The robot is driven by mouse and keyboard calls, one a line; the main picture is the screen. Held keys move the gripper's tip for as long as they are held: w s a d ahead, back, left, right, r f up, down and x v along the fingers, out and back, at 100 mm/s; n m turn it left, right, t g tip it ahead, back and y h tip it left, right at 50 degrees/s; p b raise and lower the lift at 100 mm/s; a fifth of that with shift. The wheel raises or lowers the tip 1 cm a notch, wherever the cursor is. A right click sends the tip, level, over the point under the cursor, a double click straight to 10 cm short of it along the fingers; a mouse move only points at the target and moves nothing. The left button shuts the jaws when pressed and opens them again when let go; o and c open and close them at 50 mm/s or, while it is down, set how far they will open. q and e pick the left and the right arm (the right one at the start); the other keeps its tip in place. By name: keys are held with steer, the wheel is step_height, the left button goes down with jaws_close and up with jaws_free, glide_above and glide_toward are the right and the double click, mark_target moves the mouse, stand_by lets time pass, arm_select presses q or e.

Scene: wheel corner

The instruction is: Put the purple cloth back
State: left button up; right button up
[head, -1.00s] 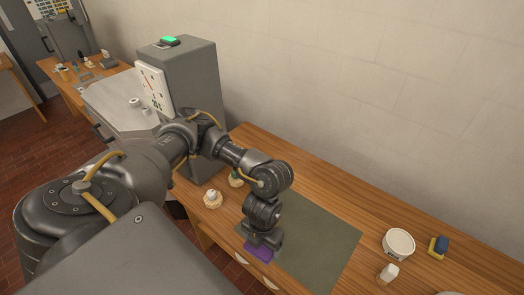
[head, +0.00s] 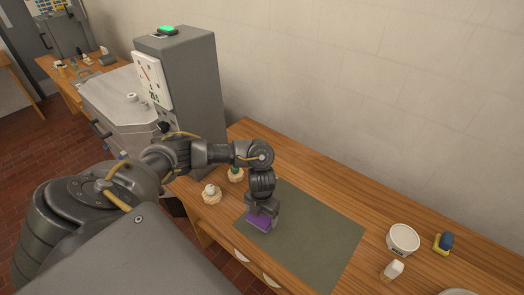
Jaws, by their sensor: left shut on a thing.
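The purple cloth (head: 259,222) shows just below my left gripper (head: 262,211), over the near left part of the grey-green mat (head: 318,240). My left gripper points down and is shut on the cloth. The fingertips are partly hidden by the wrist, and I cannot tell whether the cloth touches the mat. My right gripper is not in view.
Two small items in woven rings, one white-topped (head: 211,194) and one green-topped (head: 236,174), stand left of the mat. A white bowl (head: 403,239), a white bottle (head: 392,270) and a blue-yellow sponge (head: 444,243) are at the right. A grey cabinet (head: 190,90) stands at the left.

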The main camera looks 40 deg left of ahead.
mark_target(261, 217)
arm_select(q)
steer(key=shift+w+a+f+b, duration=0.15)
steer(key=shift+a+f, duration=0.05)
steer(key=shift+f, duration=0.45)
steer(key=shift+w+a+f+b, duration=0.15)
steer(key=shift+a+f, duration=0.05)
steer(key=shift+f, duration=0.45)
steer(key=shift+w+f+p, duration=0.1)
steer(key=shift+f+p, duration=0.15)
steer(key=shift+p, duration=0.15)
steer(key=shift+f, duration=0.35)
steer(key=shift+f+b, duration=0.3)
steer(key=shift+f, duration=0.05)
steer(key=o, duration=1.1)
steer(key=shift+o, duration=0.2)
steer(key=shift+r, duration=0.1)
